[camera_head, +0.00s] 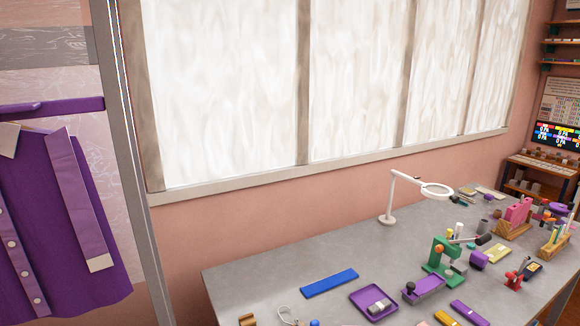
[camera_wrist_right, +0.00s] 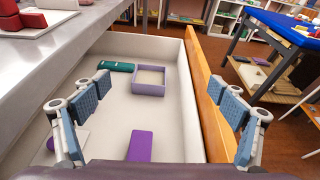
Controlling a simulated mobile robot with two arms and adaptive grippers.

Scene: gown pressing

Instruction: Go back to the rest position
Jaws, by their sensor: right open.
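My right gripper (camera_wrist_right: 165,110) shows in the right wrist view with its two fingers wide apart. It is open and nothing is between the fingers. It is over or just in front of an open white drawer (camera_wrist_right: 110,112) with an orange-brown front panel (camera_wrist_right: 205,85). In the drawer lie a purple block (camera_wrist_right: 140,146), a purple square tray (camera_wrist_right: 149,80) and a dark green item (camera_wrist_right: 118,67). No gripper shows in the head view, and my left gripper is not seen.
A grey table (camera_head: 260,272) holds a white magnifier lamp (camera_head: 390,205), a green press-like tool (camera_head: 440,262), a purple tray (camera_head: 362,292) and a blue strip (camera_head: 329,283). A purple gown (camera_head: 85,200) hangs at the left. A blue-topped table (camera_wrist_right: 290,28) stands beyond the drawer.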

